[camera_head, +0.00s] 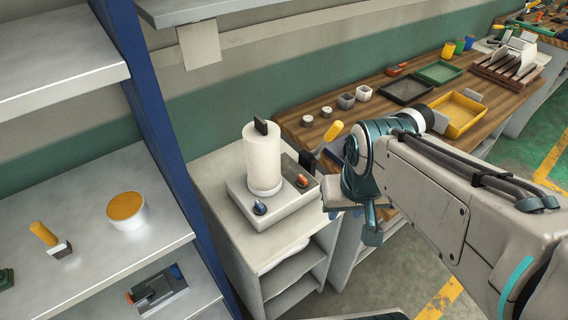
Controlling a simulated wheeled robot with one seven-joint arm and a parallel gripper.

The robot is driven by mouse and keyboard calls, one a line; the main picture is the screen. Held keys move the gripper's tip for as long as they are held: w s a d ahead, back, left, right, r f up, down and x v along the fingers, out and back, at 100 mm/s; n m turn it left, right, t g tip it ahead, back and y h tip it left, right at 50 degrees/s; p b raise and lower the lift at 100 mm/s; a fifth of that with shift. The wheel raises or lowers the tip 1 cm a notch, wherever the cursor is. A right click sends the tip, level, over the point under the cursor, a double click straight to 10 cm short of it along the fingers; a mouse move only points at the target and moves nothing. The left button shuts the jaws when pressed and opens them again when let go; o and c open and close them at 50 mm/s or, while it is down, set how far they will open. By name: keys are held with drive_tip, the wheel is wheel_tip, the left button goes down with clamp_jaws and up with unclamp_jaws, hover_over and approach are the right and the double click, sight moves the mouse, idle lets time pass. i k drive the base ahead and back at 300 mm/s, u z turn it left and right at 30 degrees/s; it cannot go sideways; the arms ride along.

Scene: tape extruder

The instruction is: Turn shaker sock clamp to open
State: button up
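The shaker (272,208) is a light grey box on top of a white cabinet. A white upright cylinder (263,163), which looks like the sock, stands on it. A black flat piece (261,127) sticks up from its top and may be the clamp. Whether it is open or shut is unclear. The box has a blue knob (260,208) at the front and a dark panel with an orange-red knob (302,181) at the right. My gripper (352,212) hangs to the right of the shaker, apart from the cylinder. Its fingertips are not clearly shown.
The white cabinet (250,247) stands beside a blue shelf post (160,120). Left shelves hold a round orange-topped tub (126,211) and a yellow-handled tool (46,237). A wooden bench (325,98) with trays and small cups lies behind my arm. A yellow handle (333,131) shows near my wrist.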

sight(260, 208)
drive_tip(key=z, duration=1.1)
drive_tip(key=k, duration=1.1)
drive_tip(key=u, duration=1.45)
drive_tip(key=i, duration=0.5)
drive_tip(key=u, duration=0.05)
